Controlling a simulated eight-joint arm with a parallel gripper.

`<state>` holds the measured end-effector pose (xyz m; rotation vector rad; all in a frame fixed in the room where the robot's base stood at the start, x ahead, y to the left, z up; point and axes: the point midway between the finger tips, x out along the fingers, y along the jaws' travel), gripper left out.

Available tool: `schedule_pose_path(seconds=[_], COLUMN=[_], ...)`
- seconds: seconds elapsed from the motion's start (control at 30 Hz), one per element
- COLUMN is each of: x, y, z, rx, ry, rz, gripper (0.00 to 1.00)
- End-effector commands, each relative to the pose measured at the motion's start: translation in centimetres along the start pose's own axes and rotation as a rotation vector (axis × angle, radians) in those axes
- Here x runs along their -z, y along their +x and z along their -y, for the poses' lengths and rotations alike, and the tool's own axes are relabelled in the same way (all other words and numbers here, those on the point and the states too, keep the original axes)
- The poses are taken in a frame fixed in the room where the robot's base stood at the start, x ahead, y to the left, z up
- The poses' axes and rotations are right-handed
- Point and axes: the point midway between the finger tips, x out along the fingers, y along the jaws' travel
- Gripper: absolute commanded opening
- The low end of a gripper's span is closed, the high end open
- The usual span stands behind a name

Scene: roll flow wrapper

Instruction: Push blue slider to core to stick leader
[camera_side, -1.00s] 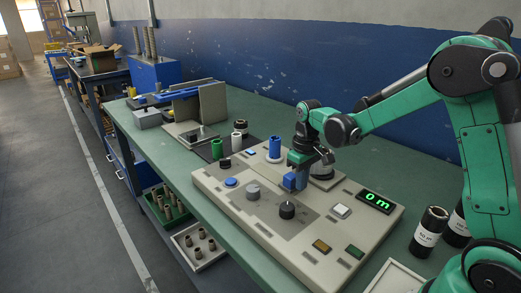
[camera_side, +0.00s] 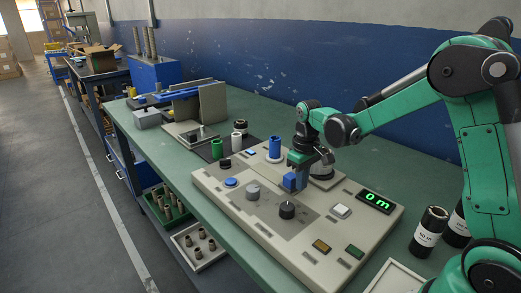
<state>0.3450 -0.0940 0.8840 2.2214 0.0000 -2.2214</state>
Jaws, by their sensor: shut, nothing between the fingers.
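The blue slider (camera_side: 289,181) is a small blue block on the beige control panel, in the side view. My gripper (camera_side: 298,168) is shut and empty. It points down right at the slider, and its fingertips overlap the slider in the picture. I cannot tell whether they touch. A blue core (camera_side: 274,147) stands upright behind the slider, a little to the left. The leader cannot be made out.
The beige panel (camera_side: 240,218) also carries a black knob (camera_side: 287,209), a grey knob (camera_side: 253,193), several buttons and a green display (camera_side: 375,202) reading "0 m". Green, white and black rolls stand behind it at left. Dark labelled rolls (camera_side: 430,230) stand at right.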

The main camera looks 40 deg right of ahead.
Motion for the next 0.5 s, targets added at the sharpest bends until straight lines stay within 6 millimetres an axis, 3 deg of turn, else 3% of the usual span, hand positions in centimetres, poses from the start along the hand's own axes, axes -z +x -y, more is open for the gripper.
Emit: schedule_pose_path(seconds=[0.5], x=[2.7], y=[0.0], z=[0.0], rx=[0.0], ry=[0.0], rz=[-0.001], gripper=[0.0])
